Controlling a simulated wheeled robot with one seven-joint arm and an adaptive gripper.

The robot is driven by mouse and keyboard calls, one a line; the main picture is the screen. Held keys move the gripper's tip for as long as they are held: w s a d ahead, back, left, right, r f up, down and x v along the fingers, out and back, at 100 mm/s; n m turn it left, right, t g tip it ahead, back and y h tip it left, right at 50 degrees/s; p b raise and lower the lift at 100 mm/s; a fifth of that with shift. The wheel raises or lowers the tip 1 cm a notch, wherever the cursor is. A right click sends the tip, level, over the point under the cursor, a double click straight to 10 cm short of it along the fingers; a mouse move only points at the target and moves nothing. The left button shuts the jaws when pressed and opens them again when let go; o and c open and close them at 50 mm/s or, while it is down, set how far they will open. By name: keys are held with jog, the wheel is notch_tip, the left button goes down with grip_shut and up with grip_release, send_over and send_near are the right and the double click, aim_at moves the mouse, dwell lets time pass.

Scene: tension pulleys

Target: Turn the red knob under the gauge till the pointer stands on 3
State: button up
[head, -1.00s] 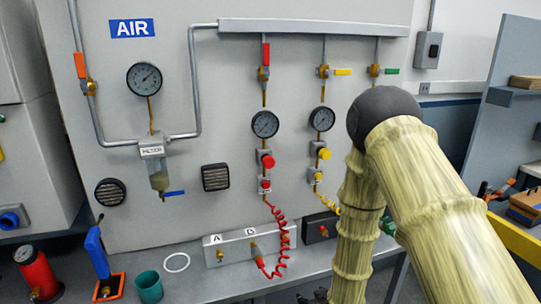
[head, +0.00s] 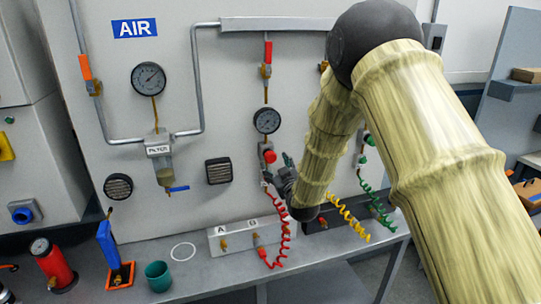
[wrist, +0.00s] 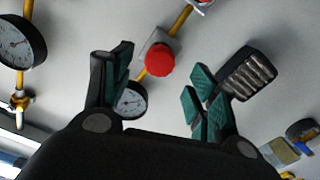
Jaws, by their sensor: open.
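The red knob (head: 269,156) sits on the panel directly below its round gauge (head: 266,120), on the red-handled line. My gripper (head: 286,163) is close to the knob's right side in the head view, partly hidden by my arm. The wrist view is turned roughly upside down. There the red knob (wrist: 159,60) appears between the spread green fingers of my gripper (wrist: 158,76), which are open and empty. Contact with the knob does not show. The gauge (wrist: 131,99) shows beside the left finger, partly covered; its pointer reading is too small to tell.
A black vent (head: 218,171) lies left of the knob. A neighbouring gauge (wrist: 18,42) shows at left in the wrist view. The bench holds a teal cup (head: 158,276).

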aim_at(272, 160)
jog(key=shift+p+x, duration=1.2)
jog(key=shift+x, duration=2)
jog(key=c, duration=1)
